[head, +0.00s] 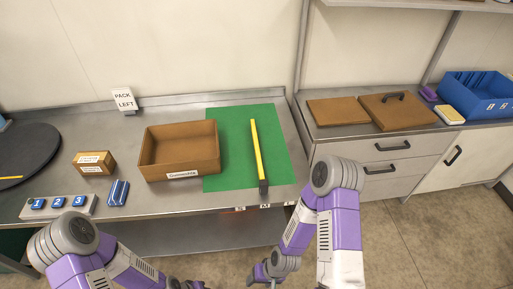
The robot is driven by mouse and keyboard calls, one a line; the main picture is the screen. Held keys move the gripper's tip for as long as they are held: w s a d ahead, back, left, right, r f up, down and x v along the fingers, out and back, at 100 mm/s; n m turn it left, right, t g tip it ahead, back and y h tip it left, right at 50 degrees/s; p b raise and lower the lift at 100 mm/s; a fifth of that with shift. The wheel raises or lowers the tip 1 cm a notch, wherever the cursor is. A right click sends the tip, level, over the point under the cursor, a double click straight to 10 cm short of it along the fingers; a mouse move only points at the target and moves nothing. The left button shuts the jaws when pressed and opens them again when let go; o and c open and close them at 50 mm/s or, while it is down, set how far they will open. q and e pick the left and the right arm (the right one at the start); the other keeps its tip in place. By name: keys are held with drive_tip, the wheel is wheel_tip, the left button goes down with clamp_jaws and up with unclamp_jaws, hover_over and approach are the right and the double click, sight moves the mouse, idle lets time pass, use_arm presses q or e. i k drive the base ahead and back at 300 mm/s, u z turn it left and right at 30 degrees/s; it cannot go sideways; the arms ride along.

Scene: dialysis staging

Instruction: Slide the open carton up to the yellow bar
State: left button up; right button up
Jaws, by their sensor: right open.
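The open carton (181,175) is a brown open-topped box with a white label on its front, standing on the steel bench. Its right part overlaps the left edge of the green mat (228,179). The yellow bar (257,150) lies lengthwise on the mat, right of the carton, with a clear green gap between them. My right gripper (262,280) is low at the bottom of the view, below the bench front, apart from the carton and open. My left gripper (187,286) is only partly visible at the bottom edge, and its jaws cannot be made out.
Left of the carton are a small brown box (94,163), a blue striped item (118,193) and a numbered button strip (58,207). A "PACK LEFT" sign (124,99) stands behind. A blue bin (478,95) and brown boards (398,111) are on the right counter.

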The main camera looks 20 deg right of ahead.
sight(188, 149)
drive_tip(key=u, duration=1.55)
drive_tip(key=i, duration=0.8)
drive_tip(key=z, duration=2.25)
